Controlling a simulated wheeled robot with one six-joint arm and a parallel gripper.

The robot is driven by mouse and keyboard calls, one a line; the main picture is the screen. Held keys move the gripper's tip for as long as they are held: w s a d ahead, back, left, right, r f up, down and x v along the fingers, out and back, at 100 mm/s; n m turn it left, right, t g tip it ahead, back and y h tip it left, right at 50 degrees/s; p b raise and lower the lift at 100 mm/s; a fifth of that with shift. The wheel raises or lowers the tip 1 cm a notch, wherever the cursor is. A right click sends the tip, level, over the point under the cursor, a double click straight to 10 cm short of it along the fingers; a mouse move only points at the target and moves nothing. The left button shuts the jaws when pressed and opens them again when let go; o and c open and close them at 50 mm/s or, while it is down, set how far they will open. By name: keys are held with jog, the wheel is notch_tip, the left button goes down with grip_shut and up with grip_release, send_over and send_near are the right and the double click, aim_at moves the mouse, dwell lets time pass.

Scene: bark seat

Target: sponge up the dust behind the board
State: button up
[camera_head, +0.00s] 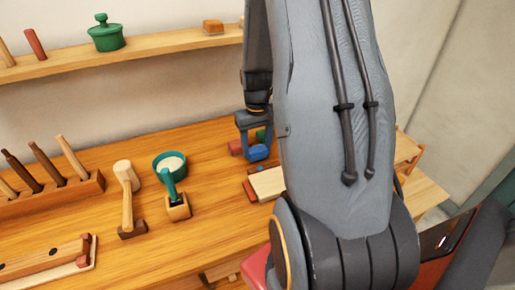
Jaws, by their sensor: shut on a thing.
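My gripper (256,140) is over the back right of the wooden bench, pointing down and shut. Bright blue shows at its tip, and it seems to hold a small thing there, likely the sponge; my fingers and arm hide most of it. My arm covers the board's right part. I cannot make out any dust; the area behind the board is partly hidden by my gripper.
A tool rack (50,195) is farther left. A shelf (130,55) runs above.

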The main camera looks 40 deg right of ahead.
jog(key=shift+r+p, duration=1.75)
jog(key=shift+r, duration=0.7)
jog(key=shift+f, duration=0.1)
